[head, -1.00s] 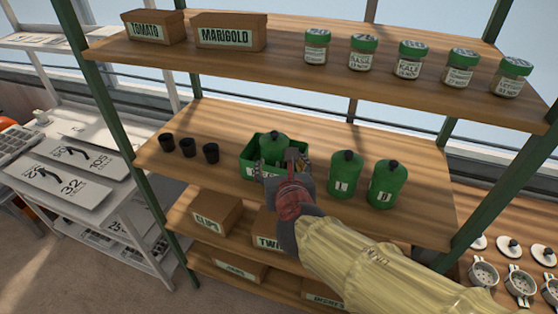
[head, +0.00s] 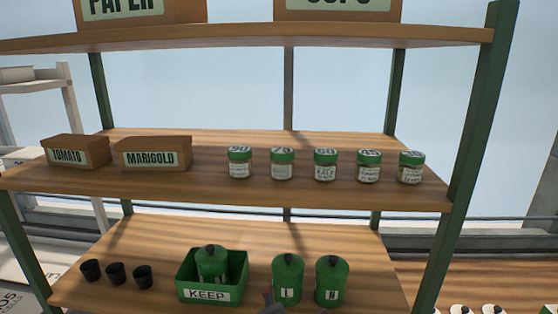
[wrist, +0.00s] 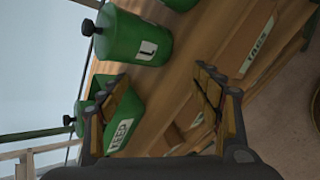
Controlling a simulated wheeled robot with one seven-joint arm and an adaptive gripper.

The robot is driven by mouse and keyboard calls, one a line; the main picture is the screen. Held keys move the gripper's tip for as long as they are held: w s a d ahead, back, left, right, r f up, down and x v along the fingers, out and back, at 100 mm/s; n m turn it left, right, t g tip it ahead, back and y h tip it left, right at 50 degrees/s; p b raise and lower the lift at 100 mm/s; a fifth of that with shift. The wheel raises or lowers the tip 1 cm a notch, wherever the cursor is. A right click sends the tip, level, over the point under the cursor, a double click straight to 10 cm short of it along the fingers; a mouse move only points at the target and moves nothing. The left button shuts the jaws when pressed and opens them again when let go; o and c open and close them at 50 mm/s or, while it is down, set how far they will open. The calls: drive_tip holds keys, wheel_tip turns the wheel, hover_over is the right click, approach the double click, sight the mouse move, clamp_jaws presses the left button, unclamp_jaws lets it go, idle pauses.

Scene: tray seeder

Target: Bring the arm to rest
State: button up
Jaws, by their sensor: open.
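My gripper (wrist: 161,75) is open and empty in the wrist view, its two fingers spread apart. In the head view only a small grey part of it (head: 271,302) shows at the bottom edge, in front of the canister marked L. The green KEEP bin (head: 205,295) stands on the middle shelf with a green canister (head: 211,263) upright inside it. In the wrist view the bin (wrist: 121,128) is partly behind the left finger. The L canister (head: 288,280) stands right of the bin and shows ahead of the fingers in the wrist view (wrist: 140,42).
Another green canister (head: 332,282) stands beside the L one. Several small black pots stand left of the bin, including one (head: 115,273) in the middle. The shelf above holds a TOMATO box (head: 77,150), a MARIGOLD box (head: 155,153) and several green-lidded jars (head: 325,165). Green posts frame the rack.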

drive_tip(key=s+d+f+m+g+y, duration=0.15)
drive_tip(key=s+d+m+g, duration=0.45)
drive_tip(key=s+d+m, duration=1.25)
drive_tip(key=m, duration=0.1)
drive_tip(key=w+r+m, duration=0.1)
drive_tip(key=m, duration=0.1)
drive_tip(key=r+m+t+h, duration=0.1)
drive_tip(key=shift+w+d+r+m, duration=0.15)
drive_tip(key=shift+w+m, duration=0.2)
drive_tip(key=shift+c, duration=1.1)
